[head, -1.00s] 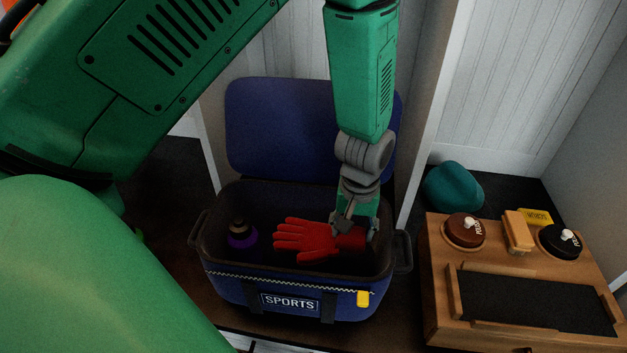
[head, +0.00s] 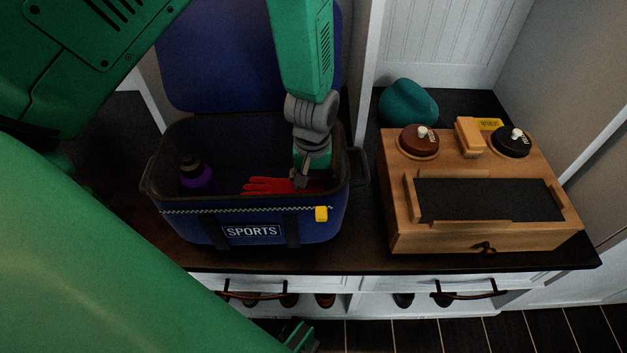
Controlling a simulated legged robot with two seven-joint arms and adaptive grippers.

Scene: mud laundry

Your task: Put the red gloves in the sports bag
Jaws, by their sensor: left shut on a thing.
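The blue sports bag (head: 253,232) stands open on the dark bench top, its lid (head: 215,60) raised at the back and its SPORTS label facing me. My left gripper (head: 301,181) reaches down inside the bag at its right side and is shut on a red glove (head: 266,185). The glove's fingers point left, and its lower part is hidden behind the bag's front wall. I cannot tell whether it touches the bag's floor. Only one red glove shape shows clearly.
A purple bottle (head: 196,175) stands inside the bag at the left. Right of the bag, a wooden shoe-care box (head: 396,212) holds brown and black polish tins and a brush. A teal cap-like item (head: 408,103) lies behind it. Shoes sit on the shelf below.

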